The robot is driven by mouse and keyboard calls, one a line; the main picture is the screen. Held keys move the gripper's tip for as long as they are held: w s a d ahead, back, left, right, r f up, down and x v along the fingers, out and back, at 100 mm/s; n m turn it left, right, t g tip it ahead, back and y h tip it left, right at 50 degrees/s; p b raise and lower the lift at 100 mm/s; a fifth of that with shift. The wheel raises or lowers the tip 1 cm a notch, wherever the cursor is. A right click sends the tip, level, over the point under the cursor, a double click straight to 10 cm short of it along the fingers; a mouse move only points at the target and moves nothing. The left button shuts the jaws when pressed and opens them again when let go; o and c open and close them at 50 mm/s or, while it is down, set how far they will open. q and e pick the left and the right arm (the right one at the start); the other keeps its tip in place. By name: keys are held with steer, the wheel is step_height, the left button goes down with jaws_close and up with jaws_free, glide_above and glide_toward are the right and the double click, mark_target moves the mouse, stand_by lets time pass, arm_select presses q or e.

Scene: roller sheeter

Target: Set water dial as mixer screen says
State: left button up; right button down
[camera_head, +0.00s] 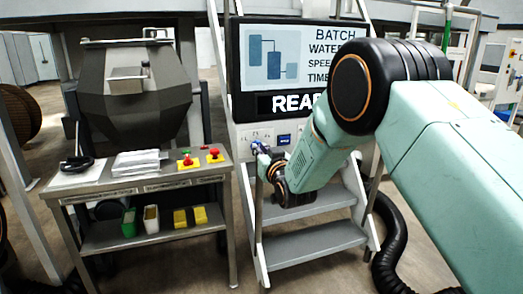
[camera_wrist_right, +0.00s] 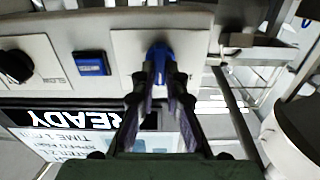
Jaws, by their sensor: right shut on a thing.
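The mixer screen (camera_head: 285,60) shows BATCH, WATER, SPEED and TIME lines, with the values hidden behind my right arm. Its READY line (camera_wrist_right: 70,118) also shows upside down in the right wrist view. The blue dial (camera_wrist_right: 158,52) is on the pale panel (camera_wrist_right: 195,45) below the screen; I take it to be the water dial, but its markings are not readable. My right gripper (camera_wrist_right: 160,78) is shut on this dial, its fingers on both sides. In the head view, the right gripper (camera_head: 263,158) is at the panel. My left gripper is not in view.
A blue square button (camera_wrist_right: 91,63) and a black knob (camera_wrist_right: 16,67) are beside the dial on the panel. Grey steps (camera_head: 310,240) stand below. A metal bench (camera_head: 100,180) with a dark mixer drum (camera_head: 135,95) stands to the left.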

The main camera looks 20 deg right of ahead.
steer(key=shift+s+f, duration=0.1)
steer(key=shift+f, duration=0.15)
steer(key=c, duration=1.8)
jaws_free()
steer(key=o, duration=0.4)
steer(key=shift+r, duration=0.1)
steer(key=shift+r, duration=0.1)
steer(key=s, duration=1.2)
steer(key=shift+d, duration=0.2)
steer(key=shift+w, duration=0.1)
